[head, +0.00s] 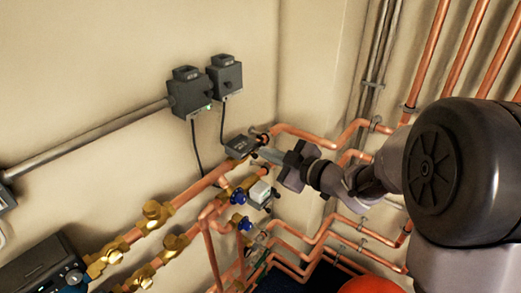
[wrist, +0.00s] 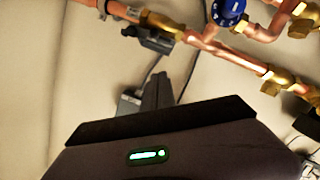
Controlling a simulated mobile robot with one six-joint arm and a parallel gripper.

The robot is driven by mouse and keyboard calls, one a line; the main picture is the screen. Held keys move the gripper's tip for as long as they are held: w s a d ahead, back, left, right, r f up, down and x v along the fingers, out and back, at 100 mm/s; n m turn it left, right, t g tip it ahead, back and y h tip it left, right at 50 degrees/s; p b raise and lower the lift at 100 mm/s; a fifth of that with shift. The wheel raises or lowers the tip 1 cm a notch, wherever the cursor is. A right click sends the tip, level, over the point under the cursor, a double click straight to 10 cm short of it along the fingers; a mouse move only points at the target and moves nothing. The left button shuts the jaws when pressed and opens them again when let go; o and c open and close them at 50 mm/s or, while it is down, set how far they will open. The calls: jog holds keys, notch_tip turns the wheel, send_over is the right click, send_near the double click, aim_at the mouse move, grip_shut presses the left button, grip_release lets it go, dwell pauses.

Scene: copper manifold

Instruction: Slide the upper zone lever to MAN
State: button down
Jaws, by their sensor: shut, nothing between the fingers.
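The upper zone valve's dark actuator box (head: 240,146) sits on the upper copper pipe run, below the wall boxes in the head view. I cannot make out its lever or the MAN mark. My gripper (head: 265,153) is shut and empty, pointing left with its tip close to the box's right side; I cannot tell whether they touch. In the wrist view my gripper's dark fingers (wrist: 157,92) stand together above the gripper body. A dark box lies partly hidden behind them, and a dark fitting (wrist: 157,39) hangs by the pipe above.
A pale lower valve box (head: 259,192) and blue-handled valves (head: 239,196) lie just below. Two grey wall boxes (head: 190,94) with hanging cables are above. Copper pipes (head: 345,133) crowd the corner on the right. The wall at upper left is bare.

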jog(key=v, duration=0.4)
jog(key=shift+s+d, duration=0.1)
jog(key=shift+d, duration=0.1)
jog(key=shift+s, duration=0.1)
